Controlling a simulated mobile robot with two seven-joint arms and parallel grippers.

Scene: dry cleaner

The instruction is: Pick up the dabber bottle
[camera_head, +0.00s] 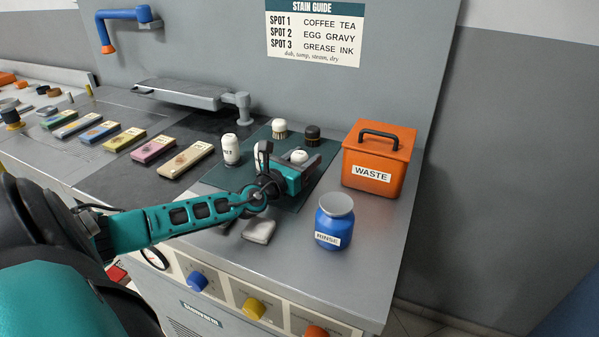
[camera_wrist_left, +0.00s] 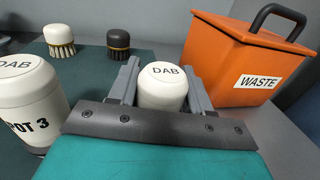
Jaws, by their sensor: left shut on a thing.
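The dabber bottle (camera_wrist_left: 162,88) is white with a round cap marked DAB. In the left wrist view it stands between the two fingers of my left gripper (camera_wrist_left: 161,90), which is shut on it. In the head view the bottle's white top (camera_head: 299,157) shows at my left gripper (camera_head: 296,163), over the dark green mat (camera_head: 290,202). The bottle's lower part is hidden by the gripper, so I cannot tell whether it touches the mat. My right gripper is not in view.
Two brushes, white (camera_head: 279,129) and dark (camera_head: 312,135), stand behind the gripper. An orange WASTE bin (camera_head: 375,187) is at the right, with a blue RINSE jar (camera_head: 334,224) in front. A grey pad (camera_head: 259,231) lies near the front edge. Stained swatches (camera_head: 187,159) lie left.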

